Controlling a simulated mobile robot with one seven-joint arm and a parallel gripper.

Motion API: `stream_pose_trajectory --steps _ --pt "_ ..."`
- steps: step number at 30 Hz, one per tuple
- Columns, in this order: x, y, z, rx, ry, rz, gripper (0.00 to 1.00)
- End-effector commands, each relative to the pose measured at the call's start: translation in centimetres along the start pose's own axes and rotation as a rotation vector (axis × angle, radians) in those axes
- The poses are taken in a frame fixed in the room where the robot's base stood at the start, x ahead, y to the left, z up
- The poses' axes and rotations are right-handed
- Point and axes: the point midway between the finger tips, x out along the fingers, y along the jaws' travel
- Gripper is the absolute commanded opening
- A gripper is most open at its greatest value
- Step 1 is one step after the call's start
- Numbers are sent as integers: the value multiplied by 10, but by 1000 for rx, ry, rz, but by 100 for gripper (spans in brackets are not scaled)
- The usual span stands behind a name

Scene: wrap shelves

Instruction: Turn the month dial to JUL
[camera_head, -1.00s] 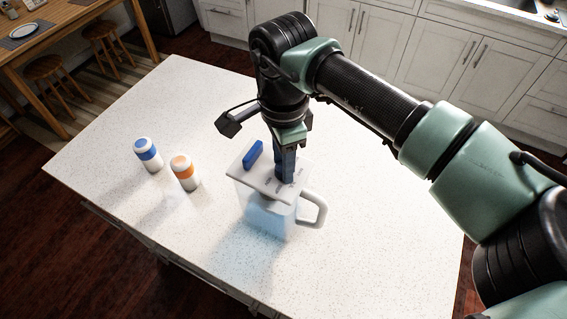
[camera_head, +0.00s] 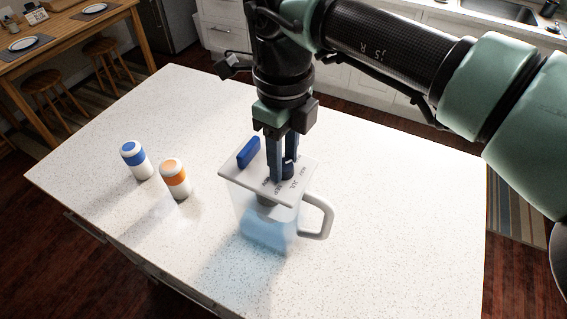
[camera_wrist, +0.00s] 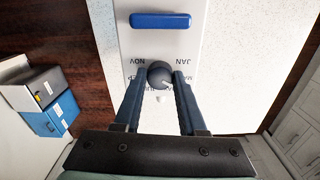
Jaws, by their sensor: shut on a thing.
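A clear pitcher (camera_head: 265,232) with bluish contents and a white handle stands on the counter. Its white lid (camera_head: 240,174) carries a dark round month dial (camera_wrist: 160,72) and a blue bar (camera_head: 249,152). Month labels ring the dial; in the wrist view they are upside down, with NOV and JAN readable and others partly covered. A pale mark on the dial points to the lower right there. My gripper (camera_head: 284,172) points down with its two blue fingers on either side of the dial, shut on it. The fingers hide part of the lettering.
A blue-banded shaker (camera_head: 137,160) and an orange-banded shaker (camera_head: 175,180) stand left of the pitcher. The white speckled counter (camera_head: 370,200) is clear to the right and in front. A wooden table (camera_head: 75,35) is at the back left.

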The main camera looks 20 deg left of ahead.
Motion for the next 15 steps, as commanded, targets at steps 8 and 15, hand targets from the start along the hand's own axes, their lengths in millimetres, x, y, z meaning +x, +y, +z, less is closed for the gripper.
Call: stream_pose_trajectory --steps 8,15 --pt "3 0 0 262 0 -2 0" --pt "2 -1 0 489 0 -3 0"
